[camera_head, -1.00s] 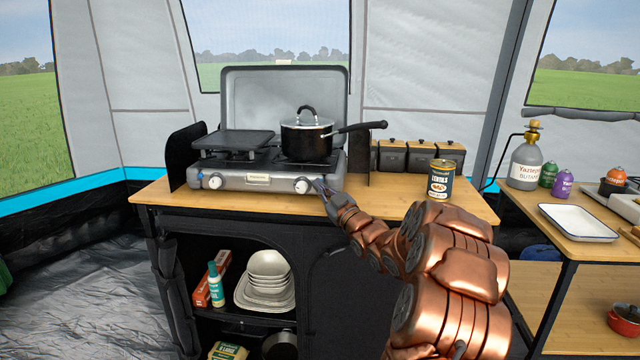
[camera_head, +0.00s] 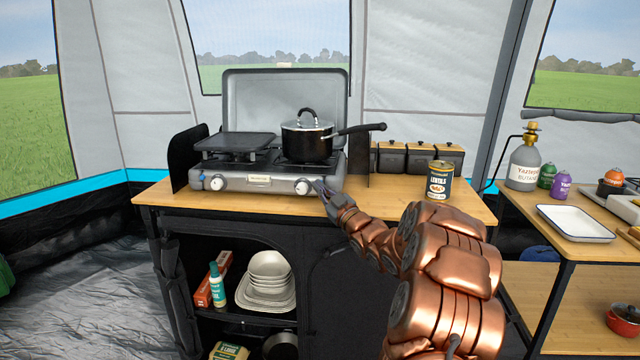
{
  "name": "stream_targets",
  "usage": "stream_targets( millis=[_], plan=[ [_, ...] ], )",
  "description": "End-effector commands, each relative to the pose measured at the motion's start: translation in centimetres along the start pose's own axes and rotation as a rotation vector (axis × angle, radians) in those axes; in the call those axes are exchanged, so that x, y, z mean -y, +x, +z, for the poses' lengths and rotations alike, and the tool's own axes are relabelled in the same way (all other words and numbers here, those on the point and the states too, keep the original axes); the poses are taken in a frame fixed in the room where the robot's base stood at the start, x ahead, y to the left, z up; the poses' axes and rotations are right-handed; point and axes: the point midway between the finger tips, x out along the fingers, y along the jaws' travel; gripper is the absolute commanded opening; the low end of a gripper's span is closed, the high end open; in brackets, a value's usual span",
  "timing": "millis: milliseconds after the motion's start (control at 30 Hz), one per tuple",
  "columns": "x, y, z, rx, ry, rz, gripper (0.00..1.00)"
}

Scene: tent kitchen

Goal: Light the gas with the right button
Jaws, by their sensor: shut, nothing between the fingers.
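The grey camping stove (camera_head: 238,180) stands on the wooden counter with its lid raised. Its left knob (camera_head: 217,183) and right knob (camera_head: 303,187) are white and on the front panel. A small dark button, if there is one beside the right knob, is hidden behind my fingertips or too small to tell. My gripper (camera_head: 322,187) is shut and empty. Its tips are just right of the right knob, at the stove's front right corner; I cannot tell whether they touch the panel. A black pot (camera_head: 306,141) with a lid sits on the right burner. No flame shows.
A black griddle plate (camera_head: 236,143) covers the left burner. The pot's handle (camera_head: 362,128) sticks out to the right above the counter. The gas bottle (camera_head: 525,163) stands on the right table.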

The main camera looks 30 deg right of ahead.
Motion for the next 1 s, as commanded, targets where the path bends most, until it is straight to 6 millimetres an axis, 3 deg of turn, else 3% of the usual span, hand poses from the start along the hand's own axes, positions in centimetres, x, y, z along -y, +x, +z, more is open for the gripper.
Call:
stream_targets(
  millis=[33, 600, 1000],
  plan=[
    [-1.3, 0.4, -1.3, -0.027, -0.028, 0.022, 0.0],
    [-1.5, 0.9, -1.4, -0.038, -0.036, 0.024, 0.0],
    [-1.0, -0.2, -3.0, -0.046, -0.036, 0.022, 0.0]
  ],
)
